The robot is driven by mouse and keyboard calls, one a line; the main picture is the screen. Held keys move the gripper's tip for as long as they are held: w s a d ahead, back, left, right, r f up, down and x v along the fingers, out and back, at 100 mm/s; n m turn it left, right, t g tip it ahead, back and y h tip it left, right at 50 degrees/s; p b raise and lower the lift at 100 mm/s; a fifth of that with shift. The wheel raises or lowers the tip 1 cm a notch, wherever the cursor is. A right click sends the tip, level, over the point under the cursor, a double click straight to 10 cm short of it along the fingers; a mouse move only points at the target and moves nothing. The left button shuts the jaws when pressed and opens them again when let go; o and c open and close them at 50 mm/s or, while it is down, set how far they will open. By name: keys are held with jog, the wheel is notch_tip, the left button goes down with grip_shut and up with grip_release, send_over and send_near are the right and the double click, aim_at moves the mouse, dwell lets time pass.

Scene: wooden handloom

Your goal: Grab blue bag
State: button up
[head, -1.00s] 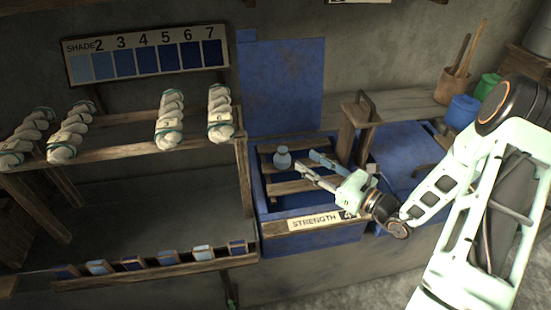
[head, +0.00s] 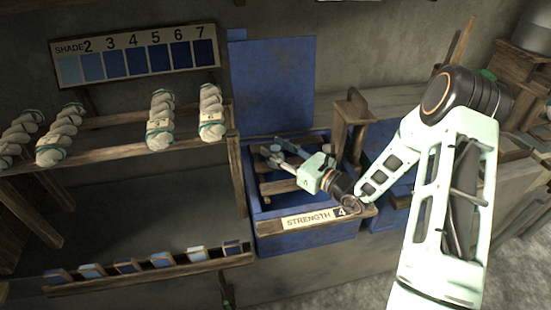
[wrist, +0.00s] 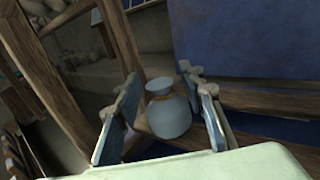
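The blue bag (wrist: 168,115) is a small pale-blue pouch with a narrow neck and a flared top. In the wrist view it stands upright between the two fingers of my gripper (wrist: 166,112). The fingers are spread apart, with a visible gap on the left; whether the right finger touches the bag I cannot tell. In the head view my gripper (head: 270,150) is over the slatted blue vat, and the bag (head: 277,149) is partly hidden by the fingers.
The blue vat (head: 300,243) has wooden slats and a STRENGTH label (head: 308,219) on its front. A wooden post (head: 351,130) stands to its right. A rack with white yarn skeins (head: 160,120) is on the left. The shade board (head: 135,60) hangs behind.

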grip_shut()
jog(key=shift+r, duration=0.1)
